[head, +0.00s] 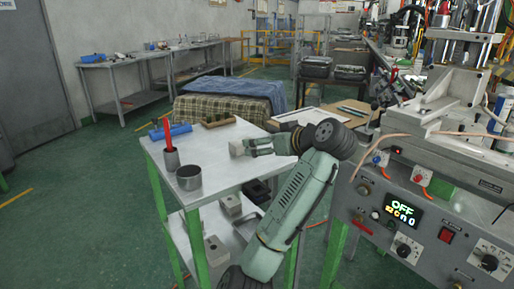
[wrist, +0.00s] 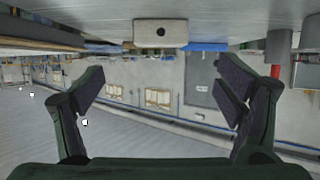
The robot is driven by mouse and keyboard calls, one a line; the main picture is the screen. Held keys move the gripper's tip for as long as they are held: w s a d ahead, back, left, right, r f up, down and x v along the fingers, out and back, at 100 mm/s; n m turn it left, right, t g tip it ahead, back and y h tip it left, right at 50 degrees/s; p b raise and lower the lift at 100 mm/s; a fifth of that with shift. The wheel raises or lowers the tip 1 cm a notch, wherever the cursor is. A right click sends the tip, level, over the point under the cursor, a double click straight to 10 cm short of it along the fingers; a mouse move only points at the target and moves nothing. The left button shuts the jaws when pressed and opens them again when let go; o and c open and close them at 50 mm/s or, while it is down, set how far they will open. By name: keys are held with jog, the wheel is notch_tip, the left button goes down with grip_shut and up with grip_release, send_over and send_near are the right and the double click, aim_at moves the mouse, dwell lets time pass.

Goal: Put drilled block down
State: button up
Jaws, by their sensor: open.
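The drilled block (head: 236,148) is small and light grey and rests on the grey table (head: 218,166). In the wrist view, which looks upside down, the block (wrist: 161,32) shows a dark round hole in its face and sits on the tabletop at the top of the picture. My gripper (head: 252,147) is low over the table, just right of the block in the head view. In the wrist view my gripper (wrist: 165,88) is open, its two fingers wide apart with nothing between them. The block lies beyond the fingertips, apparently clear of them.
A blue item (head: 171,132) and a wooden tray (head: 217,122) lie at the back. More blocks (head: 230,204) lie on the lower shelf. A machine (head: 430,215) stands right.

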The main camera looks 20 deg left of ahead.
jog(key=shift+s+d+r, duration=0.2)
jog(key=shift+s+d, duration=0.05)
